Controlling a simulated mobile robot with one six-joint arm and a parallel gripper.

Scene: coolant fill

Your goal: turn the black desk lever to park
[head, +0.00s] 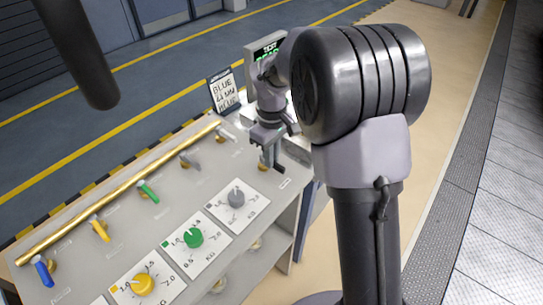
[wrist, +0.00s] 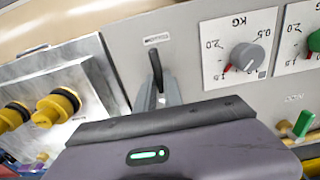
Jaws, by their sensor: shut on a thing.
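The black desk lever (wrist: 155,68) stands out from the grey desk panel in the wrist view, below a small label. My gripper (wrist: 163,98) is at the lever, its narrow jaws shut on it; the jaws are partly hidden by the gripper body. In the head view my gripper (head: 271,158) reaches down to the right end of the desk, beside a small brass fitting. The lever is mostly hidden by the gripper there, and I cannot read which position it points to.
The desk (head: 70,270) carries a brass pipe (head: 130,187), blue (head: 42,270), yellow (head: 98,229) and green (head: 148,191) levers, and several dials, including a grey knob (head: 236,198). A sign (head: 223,90) and a screen stand behind. A metal block with yellow fittings (wrist: 57,106) is close to the gripper.

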